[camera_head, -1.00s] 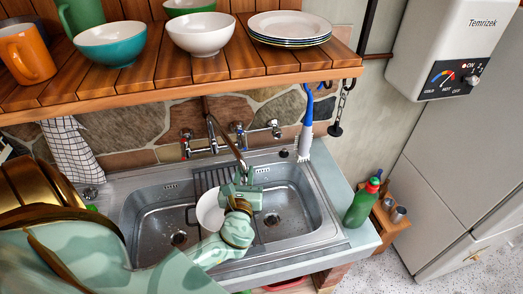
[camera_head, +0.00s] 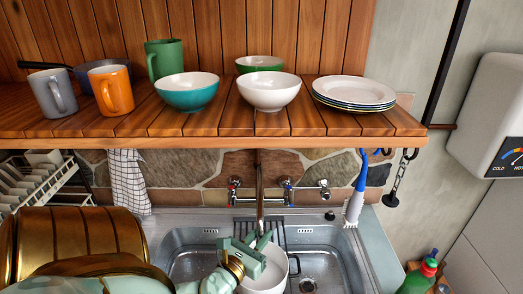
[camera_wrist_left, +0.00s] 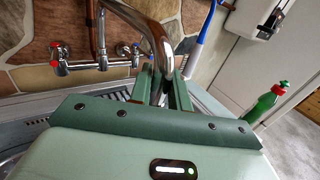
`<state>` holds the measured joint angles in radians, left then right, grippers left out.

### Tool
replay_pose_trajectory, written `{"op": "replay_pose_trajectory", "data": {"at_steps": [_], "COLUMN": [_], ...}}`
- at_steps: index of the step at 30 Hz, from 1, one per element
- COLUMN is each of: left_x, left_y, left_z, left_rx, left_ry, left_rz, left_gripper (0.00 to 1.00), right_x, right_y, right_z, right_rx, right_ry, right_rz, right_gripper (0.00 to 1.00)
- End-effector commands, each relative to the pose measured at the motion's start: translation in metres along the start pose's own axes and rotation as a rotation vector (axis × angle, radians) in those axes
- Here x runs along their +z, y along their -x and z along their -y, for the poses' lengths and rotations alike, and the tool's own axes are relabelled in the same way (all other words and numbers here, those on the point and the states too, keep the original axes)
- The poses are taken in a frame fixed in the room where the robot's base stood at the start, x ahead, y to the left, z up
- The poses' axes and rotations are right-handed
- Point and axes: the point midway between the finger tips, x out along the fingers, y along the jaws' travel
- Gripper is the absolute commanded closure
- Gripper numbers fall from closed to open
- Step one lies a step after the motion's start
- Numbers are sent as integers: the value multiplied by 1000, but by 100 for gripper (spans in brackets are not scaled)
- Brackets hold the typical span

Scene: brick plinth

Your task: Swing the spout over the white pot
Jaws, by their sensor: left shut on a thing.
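The metal spout (camera_head: 260,185) comes out from the wall tap and reaches forward over the middle of the sink; its curved pipe also shows close up in the wrist view (camera_wrist_left: 157,45). My left gripper (camera_head: 252,248) is shut on the spout near its outer end, with a green finger on each side of the pipe in the wrist view (camera_wrist_left: 161,88). The white pot (camera_head: 270,272) stands in the sink below the gripper, with its left part hidden behind the gripper. The spout's end looks to be above the pot's back part, but the fingers cover it. My right gripper is not seen.
A wooden shelf (camera_head: 215,122) with bowls, mugs and plates hangs above the tap. A blue-handled brush (camera_head: 357,195) hangs at the right. A green bottle (camera_head: 421,275) stands right of the sink. A dish rack (camera_head: 35,180) is at the left.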

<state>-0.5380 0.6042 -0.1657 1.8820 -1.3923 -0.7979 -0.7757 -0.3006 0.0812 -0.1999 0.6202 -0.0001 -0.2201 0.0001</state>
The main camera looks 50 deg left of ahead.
Motion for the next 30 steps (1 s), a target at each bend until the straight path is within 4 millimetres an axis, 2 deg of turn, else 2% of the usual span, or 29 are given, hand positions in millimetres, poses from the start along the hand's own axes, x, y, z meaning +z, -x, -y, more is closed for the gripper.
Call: {"op": "replay_pose_trajectory", "data": {"at_steps": [1, 2, 3, 4, 12, 16, 20, 30], "left_x": [-1, -1, -1, -1, 0, -2, -5, -5], "left_y": [0, 0, 0, 0, 1, 12, 39, 129], "left_z": [0, 0, 0, 0, 0, 0, 0, -1], "left_rx": [1, 1, 1, 1, 1, 1, 1, 2], "left_ry": [0, 0, 0, 0, 0, 0, 0, -1], "left_rz": [-2, -2, -2, -2, -1, -3, -6, -7], "left_gripper": [100, 76, 65, 62, 62, 62, 62, 62], "right_x": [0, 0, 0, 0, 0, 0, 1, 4], "right_y": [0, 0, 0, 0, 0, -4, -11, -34], "right_z": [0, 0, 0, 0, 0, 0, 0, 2], "right_rx": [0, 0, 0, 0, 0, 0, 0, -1], "right_ry": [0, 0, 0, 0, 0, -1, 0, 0], "right_rz": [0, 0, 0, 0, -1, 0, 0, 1], "right_gripper": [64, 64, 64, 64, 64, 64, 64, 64]}}
